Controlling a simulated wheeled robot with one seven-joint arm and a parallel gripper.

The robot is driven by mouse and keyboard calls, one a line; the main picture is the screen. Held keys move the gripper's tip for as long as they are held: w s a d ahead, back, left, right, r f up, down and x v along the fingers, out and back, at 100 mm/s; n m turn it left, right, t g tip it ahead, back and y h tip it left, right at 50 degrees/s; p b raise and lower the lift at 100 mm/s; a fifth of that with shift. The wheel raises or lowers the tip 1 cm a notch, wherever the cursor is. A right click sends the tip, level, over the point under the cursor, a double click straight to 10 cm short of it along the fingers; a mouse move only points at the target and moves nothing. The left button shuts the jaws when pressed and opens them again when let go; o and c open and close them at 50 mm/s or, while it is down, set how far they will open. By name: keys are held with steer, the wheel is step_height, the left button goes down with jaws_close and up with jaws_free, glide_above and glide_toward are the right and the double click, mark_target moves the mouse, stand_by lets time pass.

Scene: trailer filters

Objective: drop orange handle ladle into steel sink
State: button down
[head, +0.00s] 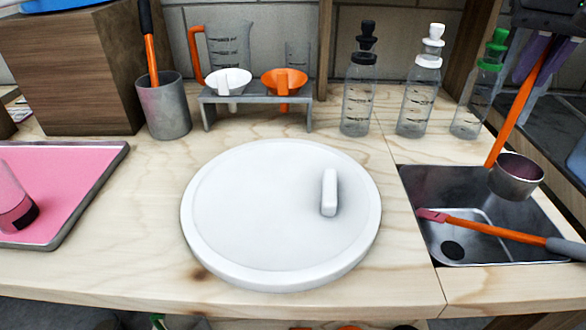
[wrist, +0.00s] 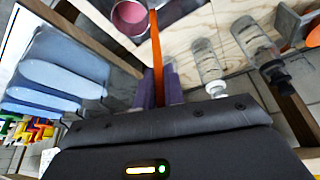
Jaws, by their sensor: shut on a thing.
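The ladle has a long orange handle (head: 513,112) and a round steel cup (head: 516,178). My gripper (head: 541,58) is shut on the upper part of the handle. The ladle hangs steeply tilted, cup down. In the head view the cup overlaps the back right part of the steel sink (head: 418,183); its exact height there is hard to tell. In the wrist view the orange handle (wrist: 156,55) runs between the purple fingers (wrist: 161,88) to the cup (wrist: 130,18) at the top.
An orange-handled utensil (head: 490,229) with a grey grip lies across the sink. Several capped bottles (head: 416,100) stand behind it, left of the ladle. A round white board (head: 260,220) fills the middle counter. A pink tray (head: 60,180) is far left.

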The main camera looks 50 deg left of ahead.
mark_target(527, 88)
steer(key=shift+f+b, duration=0.75)
steer(key=shift+f, duration=1.15)
steer(key=c, duration=1.4)
jaws_free()
steer(key=p+v, duration=0.1)
steer(key=v, duration=0.6)
steer(key=shift+r, duration=0.35)
steer(key=shift+s+d, duration=0.1)
